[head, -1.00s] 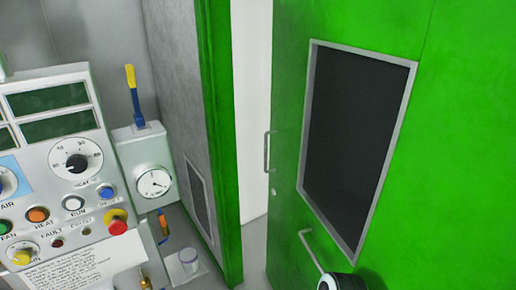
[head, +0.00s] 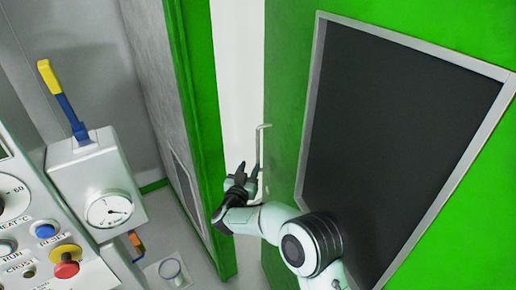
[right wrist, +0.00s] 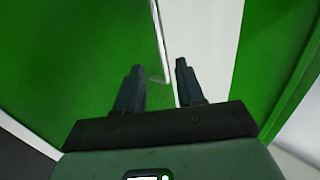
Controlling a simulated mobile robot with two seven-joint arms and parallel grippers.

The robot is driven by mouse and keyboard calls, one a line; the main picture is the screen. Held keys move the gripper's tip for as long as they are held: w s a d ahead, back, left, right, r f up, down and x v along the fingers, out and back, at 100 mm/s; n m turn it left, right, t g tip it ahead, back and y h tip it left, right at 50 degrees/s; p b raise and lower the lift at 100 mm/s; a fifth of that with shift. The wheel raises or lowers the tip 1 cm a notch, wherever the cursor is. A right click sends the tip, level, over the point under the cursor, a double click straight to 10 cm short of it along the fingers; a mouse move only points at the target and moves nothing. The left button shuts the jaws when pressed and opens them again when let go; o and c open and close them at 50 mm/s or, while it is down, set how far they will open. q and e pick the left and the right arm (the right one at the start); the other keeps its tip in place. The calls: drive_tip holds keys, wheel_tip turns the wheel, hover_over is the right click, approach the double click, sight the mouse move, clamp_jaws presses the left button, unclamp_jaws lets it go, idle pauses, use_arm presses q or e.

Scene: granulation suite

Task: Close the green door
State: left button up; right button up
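The green door (head: 286,100) with a large dark window (head: 400,130) fills the right of the head view, standing ajar. A thin metal pull handle (head: 262,140) is on its left edge. My right gripper (head: 248,172) is at the lower part of this handle. In the right wrist view my right gripper (right wrist: 160,68) is open. The handle (right wrist: 158,30) appears between its two fingers, its lower bend near them; I cannot tell whether they touch it. The green door (right wrist: 80,60) also shows there. My left gripper is not in view.
A grey panel with a green edge (head: 200,110) stands left of the door, with a pale gap between them. A control panel (head: 30,240) with buttons and a grey box (head: 92,180) with a gauge and a blue-yellow lever stand at the left.

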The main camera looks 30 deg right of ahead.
sight(257, 150)
drive_tip(key=p+x, duration=0.3)
drive_tip(key=x, duration=0.8)
drive_tip(key=shift+w+r+p, duration=0.1)
drive_tip(key=shift+w+p, duration=0.05)
drive_tip(key=shift+p, duration=0.15)
drive_tip(key=shift+w+d, duration=0.3)
drive_tip(key=shift+w, duration=0.05)
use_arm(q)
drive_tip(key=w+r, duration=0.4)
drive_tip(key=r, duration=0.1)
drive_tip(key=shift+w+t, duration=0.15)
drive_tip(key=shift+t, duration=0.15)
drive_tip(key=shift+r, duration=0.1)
use_arm(e)
drive_tip(key=shift+s, duration=0.1)
clamp_jaws()
